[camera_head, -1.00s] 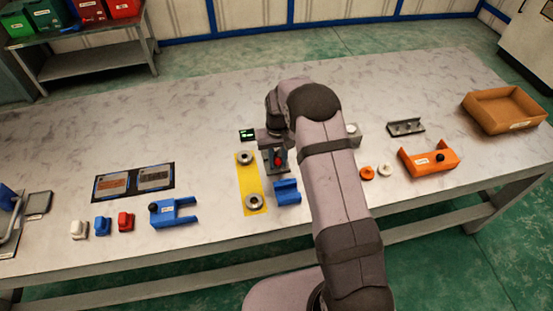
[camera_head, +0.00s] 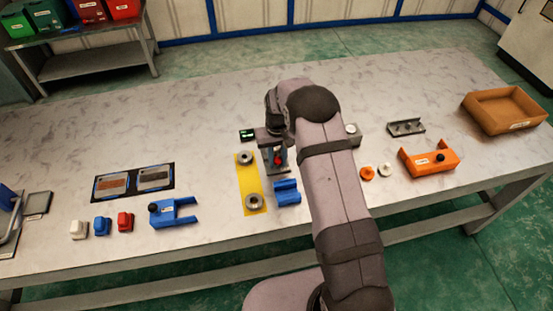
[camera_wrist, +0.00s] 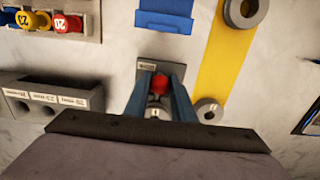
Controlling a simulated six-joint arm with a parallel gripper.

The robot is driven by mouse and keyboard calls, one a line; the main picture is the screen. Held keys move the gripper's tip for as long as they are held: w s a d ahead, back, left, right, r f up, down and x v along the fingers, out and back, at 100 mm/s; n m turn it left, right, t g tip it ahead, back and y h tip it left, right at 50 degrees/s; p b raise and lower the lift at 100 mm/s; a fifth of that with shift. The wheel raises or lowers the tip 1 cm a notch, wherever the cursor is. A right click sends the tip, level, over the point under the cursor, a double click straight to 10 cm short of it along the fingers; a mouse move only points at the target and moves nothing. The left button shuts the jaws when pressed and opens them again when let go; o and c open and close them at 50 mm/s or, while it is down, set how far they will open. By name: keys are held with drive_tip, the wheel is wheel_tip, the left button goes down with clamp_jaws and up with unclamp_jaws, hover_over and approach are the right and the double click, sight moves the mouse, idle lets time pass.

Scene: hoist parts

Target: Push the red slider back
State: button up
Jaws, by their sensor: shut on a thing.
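The red slider shows as a small red knob (camera_wrist: 159,85) between the two blue-grey fingers in the wrist view. In the head view it is a small red spot (camera_head: 278,160) below my wrist. My gripper (camera_wrist: 158,90) is shut on the red slider. In the head view my gripper (camera_head: 274,158) is low over the table, just right of the yellow strip. The slider's base and track are mostly hidden by the fingers and the wrist.
A yellow strip (camera_head: 248,181) with two grey rings lies left of my gripper. A blue bracket (camera_head: 287,192) stands close in front. A small dark display (camera_head: 247,135) is behind to the left. The blue forked part (camera_head: 173,213) lies farther left. The back of the table is clear.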

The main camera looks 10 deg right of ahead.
drive_tip(key=shift+w+r, duration=0.1)
drive_tip(key=shift+w, duration=0.1)
drive_tip(key=o, duration=0.8)
drive_tip(key=shift+s+r+p, duration=0.1)
drive_tip(key=shift+r+p, duration=2.2)
drive_tip(key=shift+r, duration=1.1)
